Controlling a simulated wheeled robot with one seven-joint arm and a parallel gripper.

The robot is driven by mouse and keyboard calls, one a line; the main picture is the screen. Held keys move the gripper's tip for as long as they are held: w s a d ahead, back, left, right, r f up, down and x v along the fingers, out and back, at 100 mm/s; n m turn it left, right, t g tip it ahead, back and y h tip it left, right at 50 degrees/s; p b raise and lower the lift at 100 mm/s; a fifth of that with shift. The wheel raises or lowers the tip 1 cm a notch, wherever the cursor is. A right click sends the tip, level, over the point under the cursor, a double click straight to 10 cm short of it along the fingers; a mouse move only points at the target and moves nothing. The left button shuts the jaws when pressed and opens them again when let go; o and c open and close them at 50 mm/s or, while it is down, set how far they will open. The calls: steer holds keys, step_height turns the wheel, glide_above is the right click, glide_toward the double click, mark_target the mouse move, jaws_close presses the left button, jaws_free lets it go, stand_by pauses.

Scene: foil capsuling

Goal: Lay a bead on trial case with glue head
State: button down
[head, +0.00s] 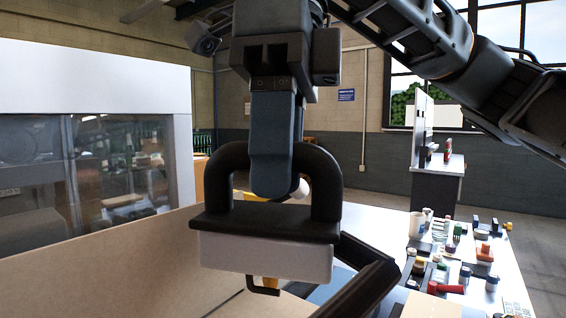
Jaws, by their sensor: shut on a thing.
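My gripper (274,182) is shut on the black arched handle of a tool that I take to be the glue head (265,255). The tool has a black top plate and a pale grey block below. A small dark hook and a yellow piece show under the block. It hangs roughly upright in the middle of the head view. Large tan panels (120,265), like an open cardboard case, fill the lower left; they may be the trial case. I cannot tell whether the tool touches them. The nozzle tip and any bead are not clearly visible.
A pale table (385,222) lies behind and to the right. Its right part is crowded with a white mug (416,224), a red-ended tube (446,288) and several small bottles. A dark angled bar (362,282) stands right of the tool. A white-framed glass cabinet (95,165) stands left.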

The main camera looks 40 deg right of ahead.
steer(key=shift+r+p, duration=0.95)
steer(key=shift+r, duration=0.85)
